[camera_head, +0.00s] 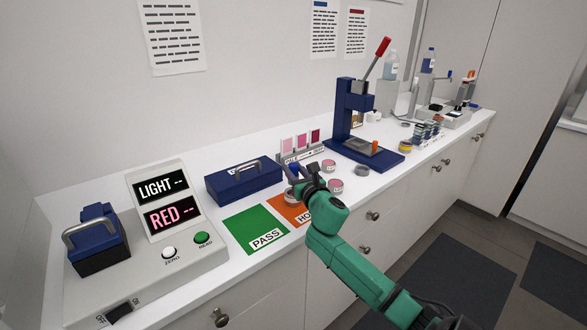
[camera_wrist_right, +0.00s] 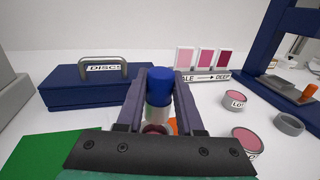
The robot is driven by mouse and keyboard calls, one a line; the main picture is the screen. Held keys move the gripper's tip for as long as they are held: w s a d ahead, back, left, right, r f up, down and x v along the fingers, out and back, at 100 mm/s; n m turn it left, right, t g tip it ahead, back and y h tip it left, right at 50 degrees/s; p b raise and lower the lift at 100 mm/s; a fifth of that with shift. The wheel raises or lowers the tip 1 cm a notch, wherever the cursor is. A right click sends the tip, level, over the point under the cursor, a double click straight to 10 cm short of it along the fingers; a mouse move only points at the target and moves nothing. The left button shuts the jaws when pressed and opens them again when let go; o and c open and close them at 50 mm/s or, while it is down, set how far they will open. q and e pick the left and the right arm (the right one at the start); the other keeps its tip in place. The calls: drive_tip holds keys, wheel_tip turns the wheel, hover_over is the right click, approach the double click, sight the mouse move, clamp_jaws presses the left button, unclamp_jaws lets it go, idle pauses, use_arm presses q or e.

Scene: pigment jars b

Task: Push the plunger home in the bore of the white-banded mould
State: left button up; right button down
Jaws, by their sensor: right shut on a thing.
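My right gripper (camera_head: 293,176) is shut on an upright piece with a blue top, which I take to be the plunger (camera_wrist_right: 158,85). In the right wrist view the blue top stands between the two fingers (camera_wrist_right: 160,100), with a pale white-grey section below it. Whether that pale section is the plunger's own or the mould's white band I cannot tell. A low grey round piece (camera_head: 291,198) lies under the gripper at the orange card's edge, partly hidden. How deep the plunger sits in any bore is hidden. My left gripper is out of view.
A blue handled case (camera_head: 243,181) stands left of the gripper, with a green PASS card (camera_head: 256,228) in front. Pink-filled jars (camera_head: 335,185) and a grey ring (camera_wrist_right: 289,124) lie to the right. A blue press (camera_head: 344,120) stands beyond them; a meter (camera_head: 165,205) is at left.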

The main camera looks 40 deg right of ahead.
wheel_tip(320, 180, down, 2)
drive_tip(key=shift+b, duration=0.5)
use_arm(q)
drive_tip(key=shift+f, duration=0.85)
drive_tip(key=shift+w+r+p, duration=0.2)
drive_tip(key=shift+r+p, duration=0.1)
use_arm(e)
drive_tip(key=shift+r, duration=0.1)
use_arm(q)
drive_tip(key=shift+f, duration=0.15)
use_arm(e)
drive_tip(key=shift+f, duration=0.2)
use_arm(q)
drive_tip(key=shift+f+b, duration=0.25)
drive_tip(key=shift+b, duration=0.15)
use_arm(e)
drive_tip(key=shift+f, duration=0.3)
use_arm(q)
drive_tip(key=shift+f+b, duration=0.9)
use_arm(e)
drive_tip(key=shift+f, duration=1.05)
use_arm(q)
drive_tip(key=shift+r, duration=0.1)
use_arm(e)
drive_tip(key=shift+c, duration=2.3)
unclamp_jaws()
drive_tip(key=shift+r, duration=0.1)
drive_tip(key=shift+s, duration=0.1)
